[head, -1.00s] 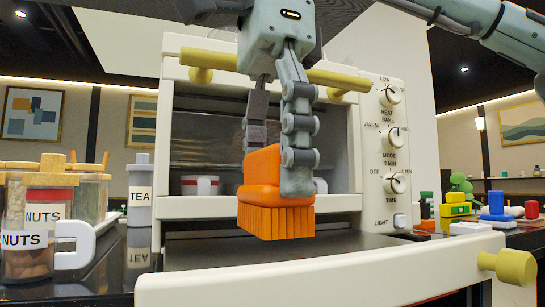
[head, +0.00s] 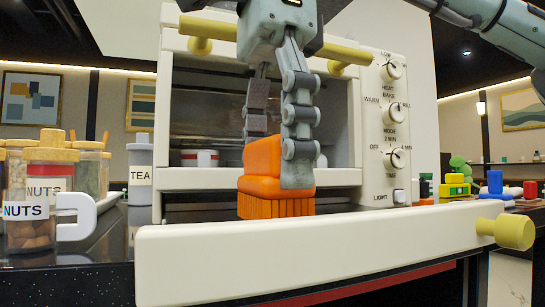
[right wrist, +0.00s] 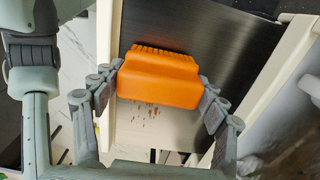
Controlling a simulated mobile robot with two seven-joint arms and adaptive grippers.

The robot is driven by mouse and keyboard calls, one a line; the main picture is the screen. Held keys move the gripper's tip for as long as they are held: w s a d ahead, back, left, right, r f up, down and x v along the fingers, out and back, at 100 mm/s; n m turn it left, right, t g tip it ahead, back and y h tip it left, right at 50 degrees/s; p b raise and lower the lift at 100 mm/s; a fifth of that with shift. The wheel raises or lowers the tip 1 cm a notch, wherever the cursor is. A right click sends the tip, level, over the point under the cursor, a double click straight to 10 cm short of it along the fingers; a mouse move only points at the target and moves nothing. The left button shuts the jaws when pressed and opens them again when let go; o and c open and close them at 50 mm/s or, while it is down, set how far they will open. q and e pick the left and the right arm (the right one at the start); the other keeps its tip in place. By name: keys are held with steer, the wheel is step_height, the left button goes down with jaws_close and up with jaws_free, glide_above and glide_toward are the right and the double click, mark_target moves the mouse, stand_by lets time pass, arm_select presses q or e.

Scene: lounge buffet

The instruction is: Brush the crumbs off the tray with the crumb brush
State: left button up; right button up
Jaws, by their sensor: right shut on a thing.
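The orange crumb brush (head: 275,180) is held bristles down in my right gripper (head: 278,165), whose fingers close on its two ends. The right wrist view also shows the brush (right wrist: 160,77) between the fingers. The tray (right wrist: 215,45) is a dark metal sheet with a cream front panel (head: 310,252), pulled out from the toaster oven. Brown crumbs (right wrist: 145,112) lie on the tray beside the brush in the wrist view. In the head view the front panel hides the bristle tips and the tray surface. I cannot tell whether the bristles touch the tray. My left gripper is not in view.
Nut jars (head: 40,205) and a tea canister (head: 139,180) stand at the left. Colored blocks (head: 455,188) lie at the right. A mug (head: 200,158) sits inside the oven.

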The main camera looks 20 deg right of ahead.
steer(key=c, duration=0.4)
steer(key=shift+f+b, duration=0.4)
steer(key=shift+f, duration=0.2)
steer(key=shift+d+r+p, duration=0.15)
steer(key=shift+d+p, duration=0.25)
steer(key=shift+p, duration=0.05)
steer(key=d+p, duration=0.2)
steer(key=d, duration=0.1)
steer(key=shift+w+d+r, duration=0.1)
steer(key=shift+d, duration=0.1)
steer(key=shift+d+p, duration=0.4)
steer(key=shift+d, duration=0.2)
